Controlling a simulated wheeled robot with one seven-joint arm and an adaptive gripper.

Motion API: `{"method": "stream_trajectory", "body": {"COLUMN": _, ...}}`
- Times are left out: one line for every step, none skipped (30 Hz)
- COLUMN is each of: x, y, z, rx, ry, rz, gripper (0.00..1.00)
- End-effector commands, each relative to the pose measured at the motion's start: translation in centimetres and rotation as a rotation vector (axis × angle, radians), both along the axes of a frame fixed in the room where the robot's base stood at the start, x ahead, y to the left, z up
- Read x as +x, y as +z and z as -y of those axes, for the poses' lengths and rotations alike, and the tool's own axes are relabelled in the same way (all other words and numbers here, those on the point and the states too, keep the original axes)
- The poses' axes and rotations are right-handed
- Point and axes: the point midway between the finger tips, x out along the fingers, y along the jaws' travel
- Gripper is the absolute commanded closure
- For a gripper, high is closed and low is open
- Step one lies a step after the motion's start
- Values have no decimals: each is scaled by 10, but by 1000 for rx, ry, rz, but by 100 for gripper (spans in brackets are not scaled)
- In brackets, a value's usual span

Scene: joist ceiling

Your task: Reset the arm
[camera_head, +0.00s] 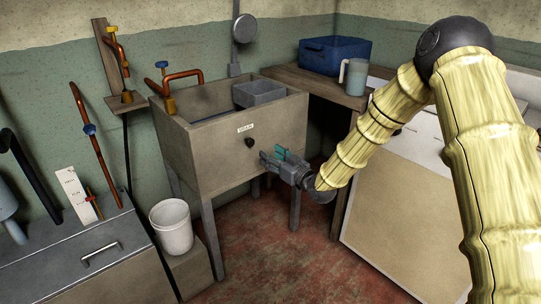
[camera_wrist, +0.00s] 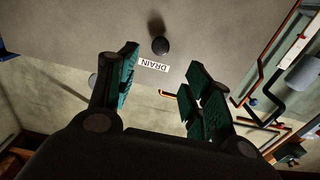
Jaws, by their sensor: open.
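My gripper (camera_head: 274,161) is in front of the sink's front panel in the head view, at the end of my yellow arm. Its teal-padded fingers are spread with nothing between them, which also shows in the wrist view (camera_wrist: 160,85). The grey sink (camera_head: 215,165) stands on legs against the wall. Its front carries a small "DRAIN" label (camera_head: 245,128) and a round dark knob (camera_head: 249,143). In the wrist view the knob (camera_wrist: 160,46) and the label (camera_wrist: 154,65) appear beyond the fingertips. I cannot tell the exact gap between fingers and panel.
A white bucket (camera_head: 172,228) stands on a low block left of the sink. A grey cabinet (camera_head: 100,260) is at the lower left. A blue bin (camera_head: 335,54) and a pitcher (camera_head: 354,77) sit on the wooden counter (camera_head: 310,82). Red floor (camera_head: 270,262) is open below.

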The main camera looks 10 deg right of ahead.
Motion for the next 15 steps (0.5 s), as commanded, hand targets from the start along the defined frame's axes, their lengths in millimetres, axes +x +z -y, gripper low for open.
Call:
{"method": "stream_trajectory", "body": {"x": -1, "y": -2, "z": 0, "rx": 0, "ry": 0, "rz": -4, "gripper": 50}}
{"method": "stream_trajectory", "body": {"x": -2, "y": -5, "z": 0, "rx": -1, "ry": -2, "rz": -10, "gripper": 50}}
{"method": "stream_trajectory", "body": {"x": -5, "y": -11, "z": -1, "rx": -3, "ry": -4, "rz": -24, "gripper": 50}}
{"method": "stream_trajectory", "body": {"x": -8, "y": -18, "z": -1, "rx": -4, "ry": -7, "rz": -40, "gripper": 50}}
{"method": "stream_trajectory", "body": {"x": -12, "y": -26, "z": -1, "rx": -7, "ry": -10, "rz": -59, "gripper": 50}}
{"method": "stream_trajectory", "body": {"x": -19, "y": -40, "z": -2, "rx": -11, "ry": -16, "rz": -91, "gripper": 50}}
{"method": "stream_trajectory", "body": {"x": -25, "y": -52, "z": -2, "rx": -14, "ry": -22, "rz": -118, "gripper": 50}}
{"method": "stream_trajectory", "body": {"x": -33, "y": -65, "z": -2, "rx": -18, "ry": -27, "rz": -149, "gripper": 50}}
{"method": "stream_trajectory", "body": {"x": -44, "y": -84, "z": -2, "rx": -25, "ry": -38, "rz": -196, "gripper": 50}}
{"method": "stream_trajectory", "body": {"x": -53, "y": -99, "z": -1, "rx": -30, "ry": -46, "rz": -232, "gripper": 50}}
{"method": "stream_trajectory", "body": {"x": -63, "y": -114, "z": 0, "rx": -35, "ry": -55, "rz": -269, "gripper": 50}}
{"method": "stream_trajectory", "body": {"x": -77, "y": -133, "z": 0, "rx": -44, "ry": -66, "rz": -318, "gripper": 50}}
{"method": "stream_trajectory", "body": {"x": -87, "y": -147, "z": 1, "rx": -49, "ry": -74, "rz": -355, "gripper": 50}}
{"method": "stream_trajectory", "body": {"x": -98, "y": -160, "z": 2, "rx": -55, "ry": -83, "rz": -390, "gripper": 50}}
{"method": "stream_trajectory", "body": {"x": -113, "y": -178, "z": 4, "rx": -64, "ry": -94, "rz": -439, "gripper": 50}}
